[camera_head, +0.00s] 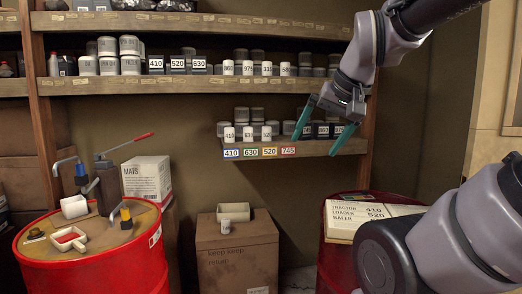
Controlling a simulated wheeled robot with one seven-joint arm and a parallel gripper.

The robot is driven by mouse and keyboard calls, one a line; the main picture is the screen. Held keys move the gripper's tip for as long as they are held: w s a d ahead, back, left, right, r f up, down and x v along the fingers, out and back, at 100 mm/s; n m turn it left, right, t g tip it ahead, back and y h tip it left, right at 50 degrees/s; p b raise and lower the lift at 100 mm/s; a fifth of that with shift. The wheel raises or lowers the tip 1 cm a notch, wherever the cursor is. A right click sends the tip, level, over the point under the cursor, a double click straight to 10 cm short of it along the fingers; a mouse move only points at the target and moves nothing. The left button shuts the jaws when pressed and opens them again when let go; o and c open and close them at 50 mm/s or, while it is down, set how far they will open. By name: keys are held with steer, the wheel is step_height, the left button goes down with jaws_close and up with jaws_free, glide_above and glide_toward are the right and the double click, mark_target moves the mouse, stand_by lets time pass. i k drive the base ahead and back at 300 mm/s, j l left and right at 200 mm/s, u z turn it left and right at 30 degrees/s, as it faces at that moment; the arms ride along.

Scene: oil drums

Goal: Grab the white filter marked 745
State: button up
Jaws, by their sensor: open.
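No white filter that I can read as 745 shows. A yellow-and-red shelf tag reading 745 (288,151) is on the lower shelf edge, with only grey canisters (288,128) visible above it. To its left stand white filters marked 410 (229,135), 630 (248,134) and 520 (266,134). My gripper (315,146) is open, its teal fingers spread in front of the right part of this shelf. The fingers hide part of the shelf behind them. I see nothing between them.
The upper shelf (190,85) holds white filters, grey canisters and numbered dark boxes. A red drum (95,270) with tools stands at left. A carton (236,260) with a white tray (233,212) is centre. A sign (370,213) lies on the right drum (335,265).

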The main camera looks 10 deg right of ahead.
mark_target(225, 222)
steer(key=j, duration=0.15)
steer(key=i+j+z, duration=0.25)
steer(key=i+j, duration=0.15)
steer(key=i, duration=0.35)
steer(key=i+j+z, duration=0.3)
steer(key=i+j, duration=0.25)
steer(key=i, duration=0.55)
